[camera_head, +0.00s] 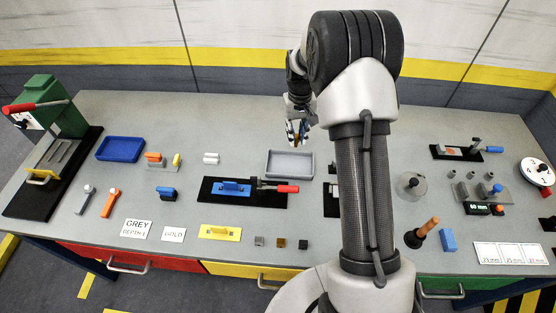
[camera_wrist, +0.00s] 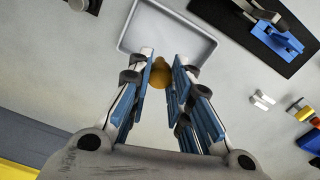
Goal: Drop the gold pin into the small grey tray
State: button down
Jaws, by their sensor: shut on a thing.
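The gold pin (camera_wrist: 160,74) is held between the two blue-padded fingers of my gripper (camera_wrist: 163,80), shut on it, in the wrist view. The small grey tray (camera_wrist: 204,36) lies on the bench just beyond the fingertips in that view. In the head view the tray (camera_head: 290,175) is empty where it shows, and my gripper (camera_head: 297,131) is above the bench, up and slightly to the right of the tray's back left corner. A small gold spot shows between the fingers there. The pin's lower end cannot be made out.
A blue tray (camera_head: 120,149) lies at the back left. A black base with a blue block and red-handled clamp (camera_head: 278,189) stands in front of the grey tray. White labels (camera_head: 137,229) and small cubes (camera_head: 281,243) lie near the front edge. My arm hides part of the bench's middle.

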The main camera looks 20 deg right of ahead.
aim_at(296, 146)
jog(key=shift+w+d+f, duration=0.1)
jog(key=shift+w, duration=0.15)
notch_tip(296, 146, down, 6)
jog(key=b, duration=0.4)
jog(key=shift+s, duration=0.1)
jog(key=c, duration=1.4)
grip_release()
jog(key=shift+r, duration=0.2)
notch_tip(296, 146, up, 12)
jog(key=shift+f, duration=0.1)
